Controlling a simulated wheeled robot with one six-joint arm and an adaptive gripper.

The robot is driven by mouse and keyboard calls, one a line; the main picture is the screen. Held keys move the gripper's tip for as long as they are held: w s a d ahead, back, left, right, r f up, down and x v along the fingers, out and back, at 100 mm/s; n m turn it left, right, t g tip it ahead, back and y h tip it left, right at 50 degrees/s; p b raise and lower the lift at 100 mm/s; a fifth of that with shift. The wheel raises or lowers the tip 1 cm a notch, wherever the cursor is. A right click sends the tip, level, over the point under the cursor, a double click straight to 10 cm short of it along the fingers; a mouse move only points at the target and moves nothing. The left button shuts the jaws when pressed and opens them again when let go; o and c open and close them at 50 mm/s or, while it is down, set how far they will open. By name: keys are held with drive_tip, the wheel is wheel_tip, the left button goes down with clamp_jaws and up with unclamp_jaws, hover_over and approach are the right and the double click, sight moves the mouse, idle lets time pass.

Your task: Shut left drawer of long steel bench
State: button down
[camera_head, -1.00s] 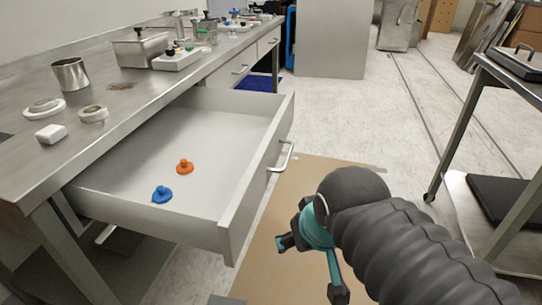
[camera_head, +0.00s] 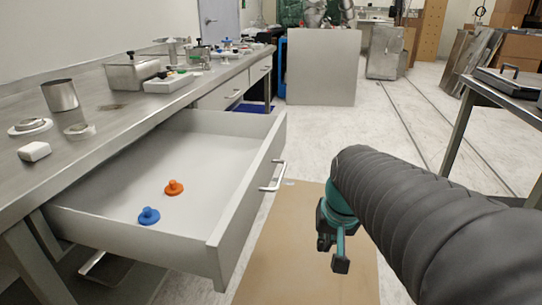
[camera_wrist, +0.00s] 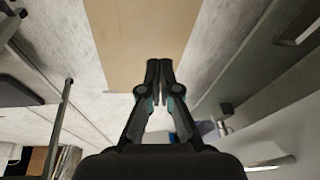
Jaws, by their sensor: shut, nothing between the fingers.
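The left drawer (camera_head: 238,222) of the long steel bench (camera_head: 112,107) is pulled well out in the head view. An orange knobbed piece (camera_head: 174,187) and a blue one (camera_head: 149,216) lie inside it. Its bar handle (camera_head: 273,176) is on the front panel, which faces right. My gripper (camera_head: 334,246) is to the right of the drawer front, apart from it, above a brown mat. In the wrist view my gripper (camera_wrist: 159,66) has its fingers together and holds nothing. A bar handle (camera_wrist: 270,163) shows at that view's lower right.
Another drawer (camera_head: 226,93) further along the bench is closed. Metal cups, discs and a white block (camera_head: 34,151) stand on the bench top. A dark steel table (camera_head: 502,86) is at the right. The brown mat (camera_head: 300,262) and pale floor between are clear.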

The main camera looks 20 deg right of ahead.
drive_tip(key=w+d+r+m+t+y+b, duration=0.15)
drive_tip(key=w+d+m+y+b, duration=0.35)
drive_tip(key=w+d, duration=0.95)
drive_tip(key=w+r+n+t+y, duration=0.1)
drive_tip(key=w+r+y, duration=0.25)
drive_tip(key=r, duration=0.25)
drive_tip(key=n+y, duration=0.2)
approach(276, 152)
drive_tip(key=x, duration=0.3)
drive_tip(key=b+x, duration=0.1)
drive_tip(key=x, duration=0.1)
drive_tip(key=shift+w+f, duration=0.15)
drive_tip(key=shift+f, duration=0.45)
drive_tip(key=shift+w+a, duration=0.3)
drive_tip(key=shift+a, duration=0.25)
